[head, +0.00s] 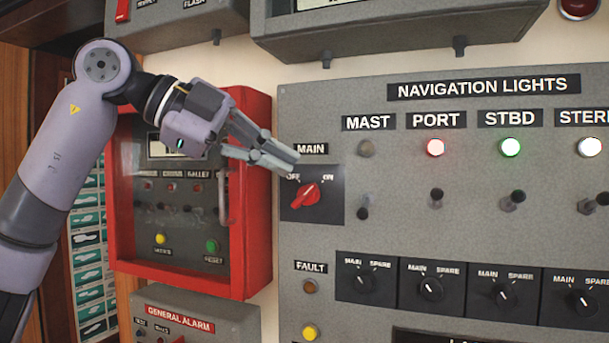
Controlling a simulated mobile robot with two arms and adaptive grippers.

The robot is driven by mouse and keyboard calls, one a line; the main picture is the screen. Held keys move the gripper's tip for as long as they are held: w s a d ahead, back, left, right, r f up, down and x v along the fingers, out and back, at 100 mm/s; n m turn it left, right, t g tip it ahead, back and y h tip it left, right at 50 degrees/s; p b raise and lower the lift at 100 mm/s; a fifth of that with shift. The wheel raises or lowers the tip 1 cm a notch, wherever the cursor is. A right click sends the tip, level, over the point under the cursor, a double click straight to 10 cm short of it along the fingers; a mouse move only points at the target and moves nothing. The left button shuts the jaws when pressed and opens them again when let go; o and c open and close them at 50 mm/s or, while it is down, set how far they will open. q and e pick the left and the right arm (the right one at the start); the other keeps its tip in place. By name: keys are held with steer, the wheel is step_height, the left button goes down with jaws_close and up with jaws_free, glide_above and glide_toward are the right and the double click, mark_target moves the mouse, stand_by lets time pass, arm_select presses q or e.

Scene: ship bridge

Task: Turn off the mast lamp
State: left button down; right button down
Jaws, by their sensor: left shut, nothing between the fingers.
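The grey navigation lights panel (300,235) fills the right of the head view. The mast lamp (366,148), under the MAST label, is dark. The mast toggle switch (363,206) below it points down, while the port toggle (436,198) and stbd toggle (513,200) point up or outward. My left gripper (288,160) is shut and empty, in front of the panel's left edge, just above the red main knob (306,195) and left of the mast switch. Whether it touches the panel cannot be told. My right gripper is not in view.
The port lamp (436,147) glows red, the stbd lamp (511,146) green and the stern lamp (589,147) white. Several black main/spare knobs (432,288) line the lower panel. A red-framed cabinet (254,220) stands behind my left gripper. Grey boxes (390,30) overhang above.

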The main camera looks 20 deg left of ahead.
arm_select(q)
steer(key=s, duration=0.1)
steer(key=s+a+r, duration=0.1)
steer(key=s+a, duration=0.1)
steer(key=shift+a+r, duration=0.1)
steer(key=shift+r, duration=0.15)
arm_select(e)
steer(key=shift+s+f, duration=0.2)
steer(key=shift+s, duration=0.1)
arm_select(q)
steer(key=shift+s, duration=0.1)
